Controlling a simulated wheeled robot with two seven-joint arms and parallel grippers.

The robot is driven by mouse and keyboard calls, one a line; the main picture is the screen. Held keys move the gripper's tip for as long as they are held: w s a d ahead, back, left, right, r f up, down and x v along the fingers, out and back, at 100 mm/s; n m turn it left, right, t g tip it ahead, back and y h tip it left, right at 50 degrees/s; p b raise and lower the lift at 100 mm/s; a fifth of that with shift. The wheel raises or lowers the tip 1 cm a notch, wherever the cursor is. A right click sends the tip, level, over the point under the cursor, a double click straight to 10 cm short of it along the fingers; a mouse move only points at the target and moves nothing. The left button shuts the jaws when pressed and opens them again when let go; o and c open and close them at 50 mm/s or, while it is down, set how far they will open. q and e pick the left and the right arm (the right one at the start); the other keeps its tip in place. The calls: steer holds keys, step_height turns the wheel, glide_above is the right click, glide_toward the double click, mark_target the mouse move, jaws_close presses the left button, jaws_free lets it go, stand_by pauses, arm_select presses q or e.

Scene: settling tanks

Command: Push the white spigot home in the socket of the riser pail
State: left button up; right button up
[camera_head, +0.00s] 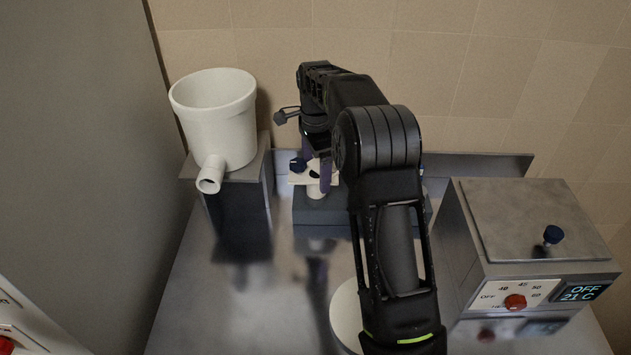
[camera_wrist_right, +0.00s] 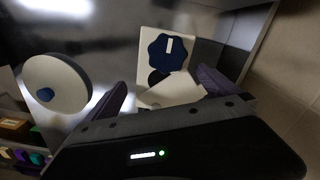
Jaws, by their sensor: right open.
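The white riser pail (camera_head: 212,112) stands upright at the left, with a short open tubular socket (camera_head: 210,181) low on its front. A white piece with a dark blue knob, which looks like the white spigot (camera_head: 317,190), sits on a dark block in the middle. In the wrist view the spigot (camera_wrist_right: 172,93) shows between my fingers, with the blue lobed knob (camera_wrist_right: 172,50) beyond it. My right gripper (camera_head: 316,172) is open and reaches down around the spigot; whether the fingers touch it I cannot tell. My arm hides part of the block. My left gripper is not in view.
The pail rests on a metal stand (camera_head: 265,170). The dark block (camera_head: 305,215) stands against the back ledge. A grey heater box (camera_head: 535,225) with a red dial is at the right. A white disc (camera_head: 345,315) lies in front, partly hidden. The front-left metal top is clear.

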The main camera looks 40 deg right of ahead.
mark_target(316, 173)
steer(key=shift+f+p, duration=0.4)
steer(key=shift+f, duration=1.55)
steer(key=shift+c, duration=0.2)
steer(key=c, duration=1.7)
